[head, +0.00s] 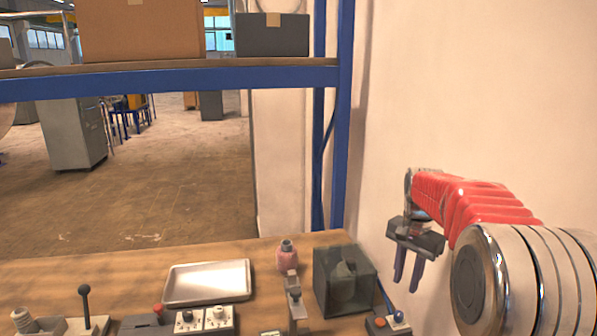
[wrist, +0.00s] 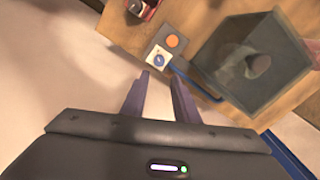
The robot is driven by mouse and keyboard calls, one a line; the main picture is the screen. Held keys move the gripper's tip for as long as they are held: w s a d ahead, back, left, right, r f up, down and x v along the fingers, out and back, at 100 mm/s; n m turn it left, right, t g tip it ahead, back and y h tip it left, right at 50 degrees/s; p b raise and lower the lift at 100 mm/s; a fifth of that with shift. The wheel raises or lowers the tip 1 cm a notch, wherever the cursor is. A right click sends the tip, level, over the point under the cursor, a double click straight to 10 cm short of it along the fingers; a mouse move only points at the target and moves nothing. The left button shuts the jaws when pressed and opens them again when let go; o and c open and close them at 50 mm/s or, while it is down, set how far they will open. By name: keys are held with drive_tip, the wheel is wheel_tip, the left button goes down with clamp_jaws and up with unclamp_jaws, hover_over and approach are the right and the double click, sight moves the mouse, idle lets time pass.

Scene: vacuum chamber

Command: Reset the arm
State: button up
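My gripper (head: 409,270) hangs at the right in the head view, past the right end of the bench, with its two fingers pointing down. My red-sleeved arm reaches to it from the right edge. In the wrist view my gripper (wrist: 158,85) shows two dark fingers with a gap between them and nothing held. The vacuum chamber, a dark see-through box (head: 345,281), stands on the bench left of my gripper, with a greyish object inside. It also shows at the upper right of the wrist view (wrist: 225,75).
On the wooden bench (head: 120,262) are a metal tray (head: 207,282), a pink bottle (head: 287,256), a small stand (head: 295,305), a lever (head: 88,310) and a switch panel (head: 203,320). A control box (head: 388,326) sits before the chamber. A blue shelf frame (head: 344,120) rises behind; a wall is at right.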

drive_tip(key=s+a+r+n+t, duration=0.1)
drive_tip(key=s+a+n, duration=0.2)
drive_tip(key=s, duration=0.7)
drive_tip(key=s+a+r+n+t, duration=0.1)
drive_tip(key=s+a+n, duration=0.3)
drive_tip(key=s, duration=0.6)
drive_tip(key=s+a+r+n+t, duration=0.2)
drive_tip(key=s+a, duration=0.3)
drive_tip(key=s, duration=0.5)
drive_tip(key=shift+n+t, duration=0.7)
drive_tip(key=shift+a+r, duration=0.1)
drive_tip(key=shift+c, duration=0.3)
idle(0.6)
